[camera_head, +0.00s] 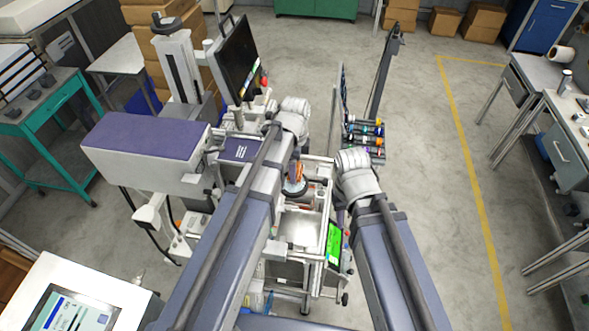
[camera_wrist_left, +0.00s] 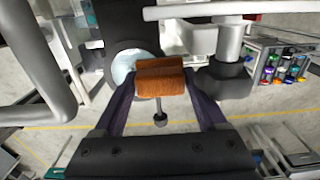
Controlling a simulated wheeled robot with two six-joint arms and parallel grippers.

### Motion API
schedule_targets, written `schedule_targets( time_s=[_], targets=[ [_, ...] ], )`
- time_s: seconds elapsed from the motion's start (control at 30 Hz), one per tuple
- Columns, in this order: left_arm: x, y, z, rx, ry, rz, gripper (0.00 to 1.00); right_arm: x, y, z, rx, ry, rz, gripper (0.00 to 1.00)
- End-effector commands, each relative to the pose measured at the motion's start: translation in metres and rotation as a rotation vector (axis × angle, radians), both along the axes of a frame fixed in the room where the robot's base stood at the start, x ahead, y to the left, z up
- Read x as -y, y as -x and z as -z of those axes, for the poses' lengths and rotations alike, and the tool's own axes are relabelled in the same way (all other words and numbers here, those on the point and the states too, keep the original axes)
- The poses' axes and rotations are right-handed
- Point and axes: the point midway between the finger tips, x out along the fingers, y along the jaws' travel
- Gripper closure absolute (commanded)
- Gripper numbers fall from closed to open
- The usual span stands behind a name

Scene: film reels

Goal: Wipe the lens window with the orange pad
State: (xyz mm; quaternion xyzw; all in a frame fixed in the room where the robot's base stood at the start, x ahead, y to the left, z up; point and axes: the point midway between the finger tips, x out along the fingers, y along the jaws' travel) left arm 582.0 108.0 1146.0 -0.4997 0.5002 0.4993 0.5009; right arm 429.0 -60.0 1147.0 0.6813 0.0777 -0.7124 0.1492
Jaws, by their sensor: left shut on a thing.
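The orange pad (camera_wrist_left: 160,86) is a small block with a rough, brownish-orange face. My left gripper (camera_wrist_left: 159,80) is shut on it, with one dark finger at each side. A pale blue round disc that looks like the lens window (camera_wrist_left: 122,67) shows just behind and left of the pad. The pad overlaps its right edge in the left wrist view; I cannot tell whether they touch. In the head view a bit of orange (camera_head: 297,170) shows above a dark round part (camera_head: 295,188), between my arms. My right gripper's fingers are hidden beyond its wrist.
A purple-topped machine body (camera_head: 150,135) stands left of my arms. A rack of colourful items (camera_wrist_left: 283,67) stands right of the pad in the left wrist view. A green-lit screen (camera_head: 334,244) sits below, between my arms. Open floor lies at right.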

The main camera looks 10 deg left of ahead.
Motion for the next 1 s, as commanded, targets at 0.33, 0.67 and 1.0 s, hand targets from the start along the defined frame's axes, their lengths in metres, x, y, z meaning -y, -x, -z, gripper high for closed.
schedule_targets(
  time_s=[0.33, 0.67, 1.0],
  targets=[
    [0.000, 0.019, -0.001, -0.002, 0.000, 0.000, 0.71, 0.000, 0.000, -0.001, 0.000, 0.000, 0.000, 0.62],
    [0.000, 0.033, -0.002, -0.001, 0.000, 0.000, 0.71, 0.000, 0.000, -0.002, 0.000, 0.000, 0.000, 0.62],
    [0.000, 0.050, 0.000, -0.001, 0.000, 0.000, 0.71, 0.000, 0.000, 0.000, 0.000, 0.000, 0.000, 0.62]
  ],
)
